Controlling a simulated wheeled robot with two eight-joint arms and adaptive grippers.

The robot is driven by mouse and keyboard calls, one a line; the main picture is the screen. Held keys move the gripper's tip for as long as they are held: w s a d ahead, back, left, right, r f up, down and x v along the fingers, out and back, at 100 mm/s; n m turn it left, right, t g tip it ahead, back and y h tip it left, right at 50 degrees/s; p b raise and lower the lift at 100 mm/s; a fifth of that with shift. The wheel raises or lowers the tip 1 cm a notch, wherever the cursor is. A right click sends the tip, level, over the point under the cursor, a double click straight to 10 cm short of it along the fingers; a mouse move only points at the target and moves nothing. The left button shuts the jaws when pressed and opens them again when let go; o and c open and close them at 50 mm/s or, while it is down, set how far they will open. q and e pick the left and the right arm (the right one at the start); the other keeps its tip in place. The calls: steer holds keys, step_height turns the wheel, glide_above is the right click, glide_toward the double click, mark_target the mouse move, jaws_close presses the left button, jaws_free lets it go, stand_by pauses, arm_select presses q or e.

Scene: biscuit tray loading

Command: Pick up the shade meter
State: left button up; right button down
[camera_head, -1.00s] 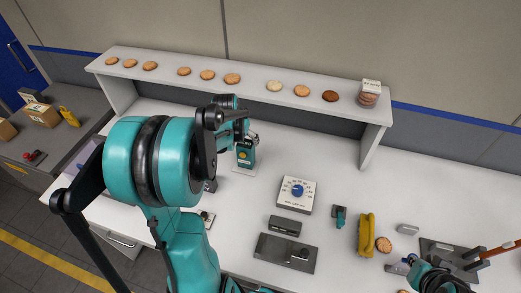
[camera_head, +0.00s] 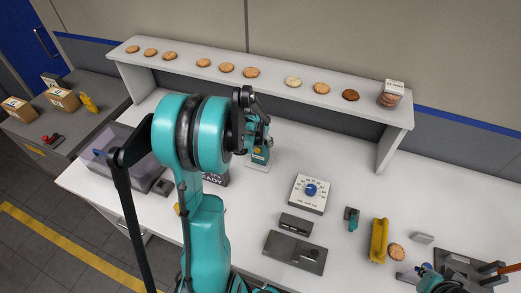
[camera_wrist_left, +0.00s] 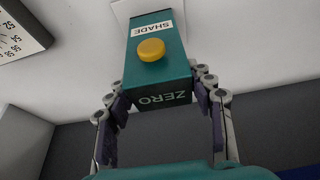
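The shade meter (camera_head: 260,157) is a teal box with a yellow button, standing on a pale plate (camera_head: 256,168) on the white table below the shelf. In the left wrist view the meter (camera_wrist_left: 158,72) shows the words SHADE and ZERO. My left gripper (camera_wrist_left: 163,100) has its fingers apart, one on each side of the meter's near end. A narrow gap seems to show on both sides. In the head view my left gripper (camera_head: 258,132) covers the meter's upper part. My right gripper (camera_head: 428,271) is low at the right; its finger opening is unclear.
A white dial box (camera_head: 309,193) stands right of the meter. A dark metal plate (camera_head: 295,252), a yellow holder (camera_head: 379,240) and a biscuit (camera_head: 396,251) lie nearer. The shelf (camera_head: 215,72) carries several biscuits. A bin (camera_head: 112,142) stands left, beyond my left arm.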

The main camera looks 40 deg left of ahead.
arm_select(q)
steer(key=shift+c, duration=0.9)
steer(key=shift+r, duration=0.15)
